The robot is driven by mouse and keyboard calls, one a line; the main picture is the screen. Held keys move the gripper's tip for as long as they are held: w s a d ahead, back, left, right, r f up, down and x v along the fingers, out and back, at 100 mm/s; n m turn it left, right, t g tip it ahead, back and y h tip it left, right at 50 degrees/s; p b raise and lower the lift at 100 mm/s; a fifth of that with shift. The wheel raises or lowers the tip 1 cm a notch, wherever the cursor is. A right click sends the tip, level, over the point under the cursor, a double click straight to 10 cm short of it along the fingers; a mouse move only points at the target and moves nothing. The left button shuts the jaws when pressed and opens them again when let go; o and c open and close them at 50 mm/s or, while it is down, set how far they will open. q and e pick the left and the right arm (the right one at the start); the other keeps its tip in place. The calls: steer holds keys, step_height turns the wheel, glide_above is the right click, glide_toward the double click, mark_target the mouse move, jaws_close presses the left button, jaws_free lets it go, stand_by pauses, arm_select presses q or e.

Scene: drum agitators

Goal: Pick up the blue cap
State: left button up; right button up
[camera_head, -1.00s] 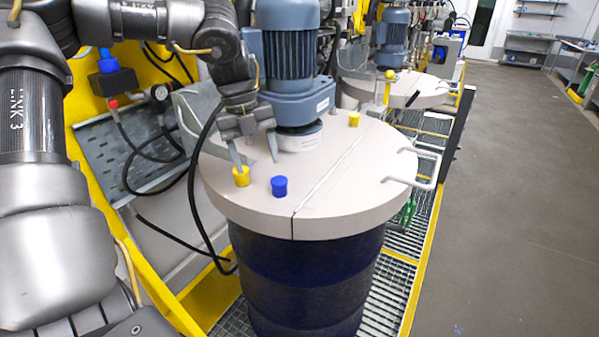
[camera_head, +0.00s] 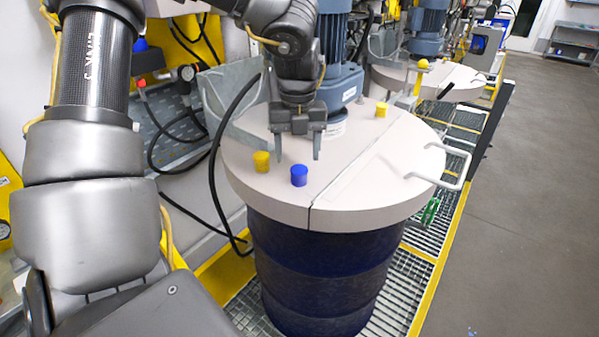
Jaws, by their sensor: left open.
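The blue cap (camera_head: 299,176) stands upright on the pale round lid (camera_head: 350,190) of a dark blue drum (camera_head: 318,265), near the lid's front left. A yellow cap (camera_head: 261,161) stands just to its left. My left gripper (camera_head: 297,156) points down over the lid with its two fingers apart and nothing between them. Its fingertips are a little behind and above the blue cap, and the cap is fully visible. My right gripper is not in the picture.
A second yellow cap (camera_head: 381,110) stands at the lid's back right. A blue-grey motor (camera_head: 338,65) rises from the lid behind my gripper. A black hose (camera_head: 213,180) curves along the drum's left side. A white handle (camera_head: 455,170) sticks out at the right.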

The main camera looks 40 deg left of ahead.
mark_target(299, 167)
arm_select(q)
steer(key=shift+s+d+f+p, duration=0.1)
steer(key=shift+s+f+p, duration=0.15)
steer(key=shift+p, duration=0.15)
steer(key=f+p, duration=0.1)
steer(key=f, duration=0.1)
steer(key=f+p, duration=0.1)
steer(key=f, duration=0.1)
steer(key=shift+w+d+f, duration=0.1)
steer(key=shift+d+f, duration=0.1)
steer(key=shift+f, duration=0.15)
steer(key=shift+r, duration=0.1)
steer(key=shift+c, duration=1.2)
steer(key=c, duration=0.8)
steer(key=shift+r+b, duration=0.35)
steer(key=shift+r, duration=0.3)
step_height(299, 167, up, 7)
steer(key=shift+d+r+b, duration=0.1)
steer(key=shift+r+b, duration=0.1)
steer(key=shift+b, duration=0.5)
step_height(299, 167, up, 9)
steer(key=shift+r+p, duration=0.15)
steer(key=shift+p, duration=0.4)
